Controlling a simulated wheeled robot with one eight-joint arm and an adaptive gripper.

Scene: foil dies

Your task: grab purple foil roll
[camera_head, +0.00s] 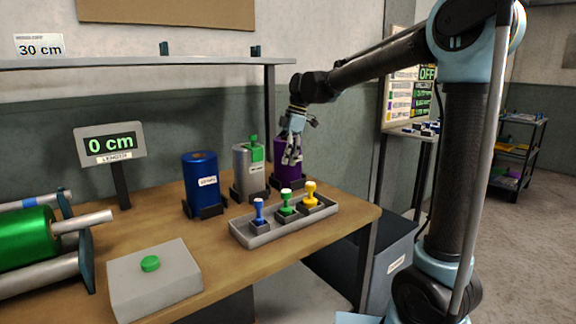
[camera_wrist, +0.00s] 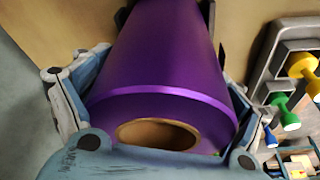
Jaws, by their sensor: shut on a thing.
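The purple foil roll (camera_head: 284,174) stands upright at the back right of the wooden table, partly hidden behind my gripper (camera_head: 292,152). In the wrist view the purple foil roll (camera_wrist: 165,62) fills the middle, its brown hollow core end towards the camera. My gripper (camera_wrist: 158,112) has its fingers on both sides of the roll and is shut on it. In the head view the roll's lower part is at table height, beside the silver roll. Whether its bottom touches its holder cannot be told.
A silver roll (camera_head: 247,176) with a green block on top and a blue roll (camera_head: 200,178) stand to the left. A grey tray (camera_head: 262,240) with blue, green and yellow stamps lies in front. A shelf (camera_head: 150,63) spans above. A grey box with a green button (camera_head: 150,263) is front left.

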